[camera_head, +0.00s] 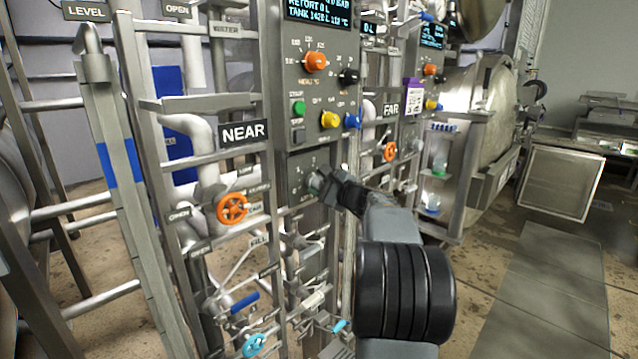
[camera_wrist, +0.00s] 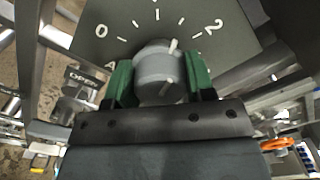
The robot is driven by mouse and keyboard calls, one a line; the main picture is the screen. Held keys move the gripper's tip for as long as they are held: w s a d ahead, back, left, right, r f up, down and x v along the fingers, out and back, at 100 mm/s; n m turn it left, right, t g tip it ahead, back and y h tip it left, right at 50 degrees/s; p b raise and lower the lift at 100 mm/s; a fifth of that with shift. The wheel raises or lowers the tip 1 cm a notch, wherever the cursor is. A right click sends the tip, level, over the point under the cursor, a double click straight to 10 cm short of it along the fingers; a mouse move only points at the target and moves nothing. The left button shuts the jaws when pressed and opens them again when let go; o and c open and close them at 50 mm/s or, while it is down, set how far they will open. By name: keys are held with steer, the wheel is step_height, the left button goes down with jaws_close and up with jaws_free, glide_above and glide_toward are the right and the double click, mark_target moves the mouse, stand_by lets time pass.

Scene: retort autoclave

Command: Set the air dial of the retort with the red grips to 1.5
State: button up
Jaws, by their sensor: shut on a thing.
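The air dial's panel (camera_wrist: 191,38) fills the top of the wrist view, marked 0, 1 and 2. Its grey knob (camera_wrist: 158,62) sits between the green pads of my gripper (camera_wrist: 159,83), which is shut on it. The knob's white pointer mark leans right of straight up, about halfway between 1 and 2. In the head view, my gripper (camera_head: 325,188) reaches the lower plate of the panel by the NEAR sign (camera_head: 244,132), and hides most of the knob. I cannot make out red grips on either retort.
Above the dial are an orange knob (camera_head: 315,62), a green button (camera_head: 299,108), a yellow knob (camera_head: 330,120) and a blue knob (camera_head: 352,121). An orange valve wheel (camera_head: 232,208) is to the left. A similar panel has a FAR sign (camera_head: 391,103).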

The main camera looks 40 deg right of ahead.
steer(key=shift+m, duration=0.6)
steer(key=o, duration=0.9)
steer(key=shift+s, duration=0.1)
steer(key=s, duration=0.4)
steer(key=s+d, duration=0.1)
steer(key=s, duration=0.4)
steer(key=s+d+b, duration=0.1)
steer(key=s, duration=0.3)
steer(key=shift+s+d, duration=0.2)
steer(key=shift+d, duration=0.05)
